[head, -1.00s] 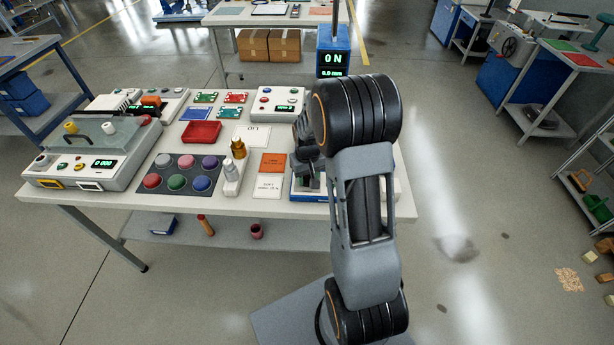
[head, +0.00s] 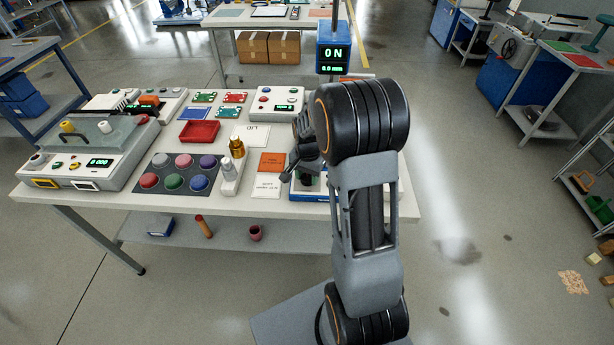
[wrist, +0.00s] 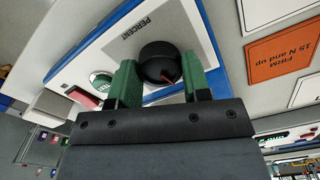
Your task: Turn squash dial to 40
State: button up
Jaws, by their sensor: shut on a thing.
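The squash dial (wrist: 158,56) is a round black knob with a red pointer line. The red line points toward the right finger; no scale numbers can be read. In the head view my gripper (head: 305,168) is over the blue-edged unit (head: 312,196) at the table's right, and my arm hides much of that unit.
A display (head: 333,60) reads ON, 0.0.

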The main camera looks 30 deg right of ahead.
aim_at(307, 177)
jog(key=shift+m, duration=0.9)
jog(key=o, duration=0.9)
notch_tip(307, 177, up, 14)
jog(key=shift+f+b, duration=0.1)
jog(key=shift+b, duration=0.25)
dwell(0.4)
